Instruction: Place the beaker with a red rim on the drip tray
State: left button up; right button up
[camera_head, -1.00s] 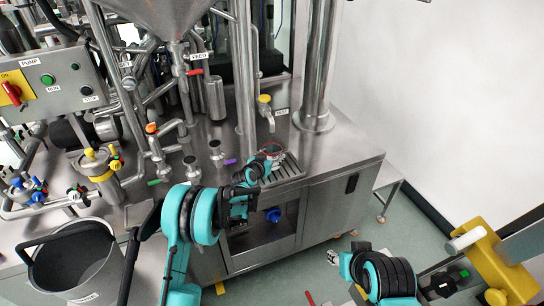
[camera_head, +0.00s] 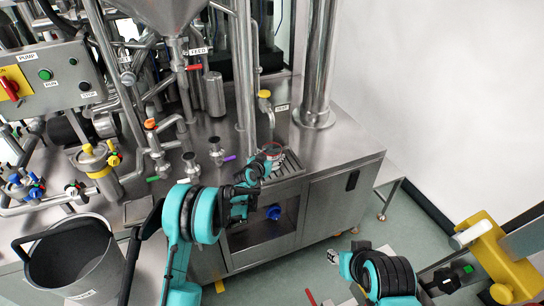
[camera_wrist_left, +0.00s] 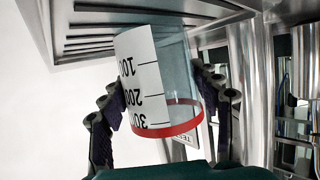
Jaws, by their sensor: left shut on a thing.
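The clear beaker with a red rim (camera_wrist_left: 165,90) is between the two fingers of my left gripper (camera_wrist_left: 160,108) in the left wrist view. A white scale strip with black numbers runs along its side. My right gripper does not show clearly.
A tap with a yellow knob (camera_head: 264,95) stands close behind the beaker. A thick steel column (camera_head: 315,70) rises to the right. A grey bucket (camera_head: 70,258) is at the lower left. The counter right of the tray (camera_head: 345,150) is clear.

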pick_arm(q)
jog(key=shift+f, duration=0.1)
jog(key=o, duration=1.2)
jog(key=shift+o, duration=0.2)
jog(key=v, duration=1.2)
jog(key=shift+f, duration=0.1)
